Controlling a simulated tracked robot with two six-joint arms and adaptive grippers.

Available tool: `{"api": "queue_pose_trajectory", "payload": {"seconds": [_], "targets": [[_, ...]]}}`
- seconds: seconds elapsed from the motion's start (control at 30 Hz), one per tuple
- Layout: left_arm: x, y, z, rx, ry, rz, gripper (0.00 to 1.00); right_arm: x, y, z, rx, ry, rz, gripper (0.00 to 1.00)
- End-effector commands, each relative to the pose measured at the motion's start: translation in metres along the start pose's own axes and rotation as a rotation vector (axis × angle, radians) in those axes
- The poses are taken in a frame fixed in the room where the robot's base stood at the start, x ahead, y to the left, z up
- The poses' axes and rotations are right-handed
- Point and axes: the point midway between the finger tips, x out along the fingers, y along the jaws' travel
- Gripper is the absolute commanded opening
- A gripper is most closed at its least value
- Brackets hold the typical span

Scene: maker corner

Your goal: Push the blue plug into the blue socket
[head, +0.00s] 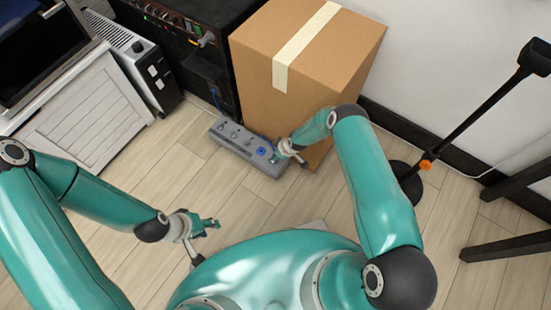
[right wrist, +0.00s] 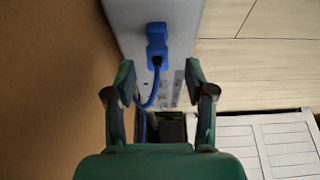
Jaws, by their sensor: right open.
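A grey power strip (head: 236,137) lies on the floor against the cardboard box. A blue round patch (head: 261,150) shows near its right end, at the blue socket. In the right wrist view the blue plug (right wrist: 156,42) is at the grey strip (right wrist: 130,18), with its blue cable (right wrist: 152,92) curving back between my fingers. I cannot tell how deep the plug sits; the socket is hidden there. My right gripper (right wrist: 160,88) is open, its fingertips short of the plug and apart from it. In the head view it is beside the strip's right end (head: 280,156). My left gripper (head: 212,225) hangs over the floor, away from the strip.
The cardboard box (head: 325,60) stands right behind the strip. A black amplifier rack (head: 185,40) and a white heater (head: 145,65) stand at the back left. A black stand (head: 470,115) and dark legs (head: 510,245) are at the right. The floor (head: 150,180) at left is clear.

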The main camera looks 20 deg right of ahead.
Motion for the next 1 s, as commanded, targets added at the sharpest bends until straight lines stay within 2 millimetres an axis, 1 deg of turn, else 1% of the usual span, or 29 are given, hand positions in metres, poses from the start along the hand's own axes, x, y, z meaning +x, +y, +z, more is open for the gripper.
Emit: {"api": "queue_pose_trajectory", "payload": {"seconds": [0.07,0.17,0.37,0.5,0.6,0.9,0.93,1.0], "targets": [[0.002,-0.001,0.000,0.000,0.000,0.000,0.40,0.002,0.000,0.001,-0.001,0.000,0.000,0.54],[0.011,-0.004,0.000,0.000,0.000,0.000,0.40,0.011,0.001,0.003,-0.001,0.000,0.001,0.54],[0.035,-0.013,0.000,0.000,0.000,0.000,0.40,0.037,0.004,0.010,0.000,0.001,0.001,0.54],[0.037,-0.013,0.000,0.000,0.000,0.000,0.40,0.050,0.003,0.008,-0.002,0.001,0.001,0.54],[0.037,-0.013,0.000,0.000,0.000,0.000,0.40,0.053,0.003,0.008,-0.001,0.001,0.000,0.54],[0.036,-0.013,0.000,0.000,0.000,0.000,0.40,0.052,0.003,0.007,-0.002,0.000,0.000,0.54],[0.036,-0.013,0.000,0.000,0.000,0.000,0.40,0.052,0.003,0.007,-0.002,0.000,0.000,0.53],[0.036,-0.013,0.000,0.000,0.000,0.000,0.40,0.052,0.003,0.007,-0.002,0.000,0.000,0.41]]}}
